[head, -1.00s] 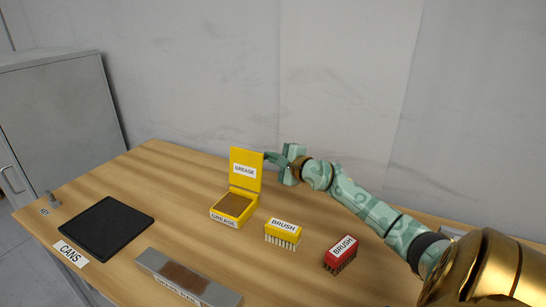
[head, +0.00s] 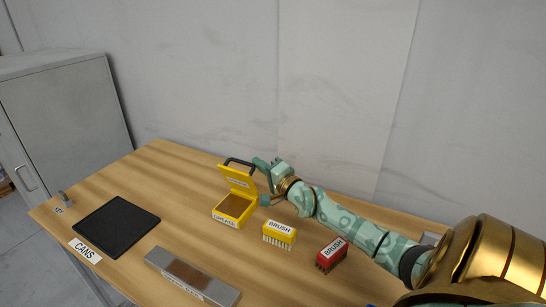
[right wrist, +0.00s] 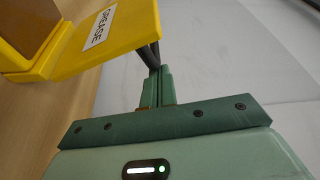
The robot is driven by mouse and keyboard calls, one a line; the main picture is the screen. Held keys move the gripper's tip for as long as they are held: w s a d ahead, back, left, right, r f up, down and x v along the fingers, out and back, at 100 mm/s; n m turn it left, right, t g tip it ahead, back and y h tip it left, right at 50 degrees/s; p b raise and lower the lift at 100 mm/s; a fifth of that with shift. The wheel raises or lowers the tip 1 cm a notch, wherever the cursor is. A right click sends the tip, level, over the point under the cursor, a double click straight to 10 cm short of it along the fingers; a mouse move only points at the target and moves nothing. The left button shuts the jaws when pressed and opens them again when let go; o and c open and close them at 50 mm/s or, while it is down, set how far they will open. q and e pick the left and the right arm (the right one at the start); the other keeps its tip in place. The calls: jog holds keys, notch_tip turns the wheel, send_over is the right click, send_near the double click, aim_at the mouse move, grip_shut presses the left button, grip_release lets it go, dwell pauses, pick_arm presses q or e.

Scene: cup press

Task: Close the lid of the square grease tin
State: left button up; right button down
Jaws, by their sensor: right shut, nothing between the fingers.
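The square yellow grease tin (head: 232,208) stands on the table with brown grease inside. In the right wrist view the fingertips (right wrist: 152,55) are close against the lid's edge; contact is hard to tell. My left gripper is not in view.
A yellow brush (head: 279,234) and a red brush (head: 331,255) stand right of the tin. A grey tray (head: 192,277) is in front, and a black mat (head: 117,227) with a CANS label lies left. The wall is behind; the table between mat and tin is clear.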

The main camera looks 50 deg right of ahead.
aim_at(250, 178)
jog(key=a+n, duration=0.1)
jog(key=n, duration=0.1)
jog(key=s+a+n+t+y, duration=0.1)
jog(key=a+n, duration=0.1)
jog(key=a+f+n, duration=0.1)
jog(key=a+n, duration=0.1)
jog(key=shift+s+a+f+t, duration=0.1)
jog(key=shift+s+a+t, duration=0.05)
jog(key=shift+s+t, duration=0.15)
jog(key=shift+s+a+f, duration=0.1)
jog(key=shift+a+f, duration=0.15)
jog(key=shift+a, duration=0.25)
jog(key=shift+p, duration=0.3)
